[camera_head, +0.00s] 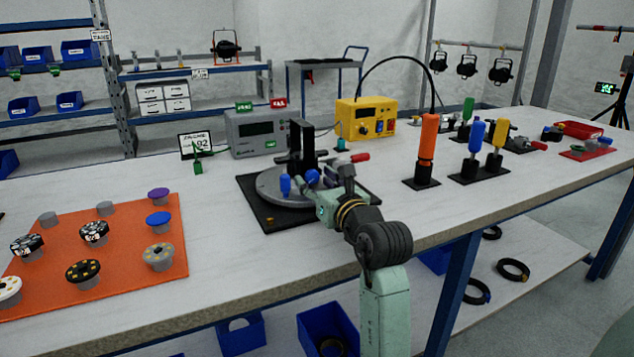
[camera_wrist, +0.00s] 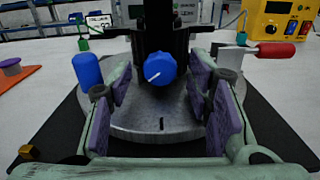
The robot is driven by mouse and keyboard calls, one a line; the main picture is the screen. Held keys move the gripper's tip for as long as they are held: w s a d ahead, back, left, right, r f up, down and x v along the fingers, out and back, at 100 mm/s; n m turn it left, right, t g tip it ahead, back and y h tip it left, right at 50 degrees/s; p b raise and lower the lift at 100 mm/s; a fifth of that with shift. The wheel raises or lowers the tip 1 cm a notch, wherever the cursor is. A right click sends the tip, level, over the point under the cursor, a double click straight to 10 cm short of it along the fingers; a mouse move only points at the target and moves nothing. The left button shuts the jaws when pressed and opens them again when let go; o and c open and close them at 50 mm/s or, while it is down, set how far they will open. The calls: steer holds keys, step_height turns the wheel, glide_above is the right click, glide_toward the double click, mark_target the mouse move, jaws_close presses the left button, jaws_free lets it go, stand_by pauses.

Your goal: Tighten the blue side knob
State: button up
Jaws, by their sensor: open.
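The blue side knob (camera_wrist: 161,69) faces my wrist camera on the front of a black upright fixture (camera_wrist: 166,28). A white line on the knob slants up to the right. In the head view the knob (camera_head: 313,177) is just left of my gripper (camera_head: 327,182). In the wrist view my gripper (camera_wrist: 161,84) is open, its purple-padded fingers on either side of the knob with gaps between. The fixture stands on a round grey metal plate (camera_wrist: 160,122). A second blue upright rounded piece (camera_wrist: 87,70) stands left of the knob, outside my left finger.
The plate sits on a black mat (camera_head: 262,214). A red-handled tool (camera_wrist: 270,52) lies close on the right. A grey meter (camera_head: 256,130) and yellow power unit (camera_head: 366,118) stand behind. An orange mat with several knobs (camera_head: 125,238) is at left; an orange driver (camera_head: 428,140) at right.

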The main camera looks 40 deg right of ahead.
steer(key=v, duration=1.2)
steer(key=shift+s, duration=0.1)
